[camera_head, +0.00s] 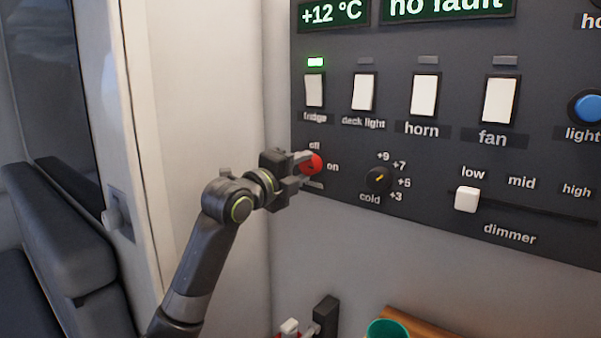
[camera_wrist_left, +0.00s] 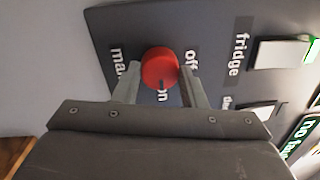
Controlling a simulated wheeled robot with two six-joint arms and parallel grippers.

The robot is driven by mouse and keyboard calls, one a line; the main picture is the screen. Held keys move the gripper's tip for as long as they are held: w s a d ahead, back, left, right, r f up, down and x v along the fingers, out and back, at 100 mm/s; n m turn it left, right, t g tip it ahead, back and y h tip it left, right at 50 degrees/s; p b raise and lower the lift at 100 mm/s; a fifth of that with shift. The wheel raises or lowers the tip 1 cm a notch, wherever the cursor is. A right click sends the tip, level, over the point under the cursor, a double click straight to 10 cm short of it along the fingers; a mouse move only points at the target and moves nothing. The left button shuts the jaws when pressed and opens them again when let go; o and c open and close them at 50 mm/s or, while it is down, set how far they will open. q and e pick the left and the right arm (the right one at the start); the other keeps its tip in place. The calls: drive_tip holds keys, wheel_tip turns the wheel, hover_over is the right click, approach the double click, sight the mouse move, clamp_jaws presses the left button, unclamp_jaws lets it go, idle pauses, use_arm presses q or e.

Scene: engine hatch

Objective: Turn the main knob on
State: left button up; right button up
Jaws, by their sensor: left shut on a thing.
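The main knob (camera_head: 312,164) is a round red knob at the lower left of the dark panel, with "off" above it and "on" to its right. My left gripper (camera_head: 303,166) reaches it from the left and is shut on it. In the left wrist view the red knob (camera_wrist_left: 160,66) sits between the two fingers (camera_wrist_left: 160,88). A small dark mark on it appears to face the "on" word; the "main" label is partly covered by a finger. My right gripper is not in view.
The panel (camera_head: 440,150) carries white switches, including the fridge switch (camera_head: 315,90) with a green lamp lit above it. A black dial (camera_head: 378,180) and the dimmer slider (camera_head: 467,200) are to the right. A teal cup (camera_head: 388,330) stands below.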

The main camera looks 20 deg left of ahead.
use_arm(q)
drive_tip(key=shift+f, duration=0.1)
idle(0.3)
drive_tip(key=o, duration=1)
drive_tip(key=b+v, duration=0.3)
drive_tip(key=v, duration=1.4)
drive_tip(key=shift+s+b, duration=0.2)
drive_tip(key=shift+b, duration=0.15)
